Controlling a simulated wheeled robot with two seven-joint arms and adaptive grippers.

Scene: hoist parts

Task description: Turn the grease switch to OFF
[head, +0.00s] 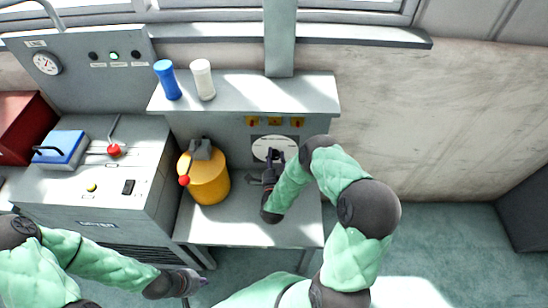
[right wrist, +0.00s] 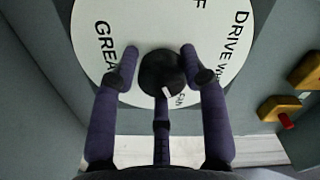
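The grease switch is a round white dial plate (head: 268,146) on the grey bench's upright panel. In the right wrist view, the plate (right wrist: 112,22) carries partly visible lettering: "GREA" at left, "DRIVE W" at right and an "F" at top. Its black knob (right wrist: 160,72) has a white pointer mark near its lower edge. My right gripper (head: 272,167) is at the dial; two fingers flank the knob and a third is below it. The fingers look open, and contact is unclear. My left gripper (head: 191,283) is low at left, away from the switch, its fingers too small to judge.
A yellow canister (head: 207,182) with a red knob stands on the bench left of my right gripper. Blue (head: 167,80) and white (head: 203,80) cylinders stand on the shelf above. Yellow blocks with red parts (head: 275,121) sit just above the dial. A grey control cabinet (head: 95,205) is at left.

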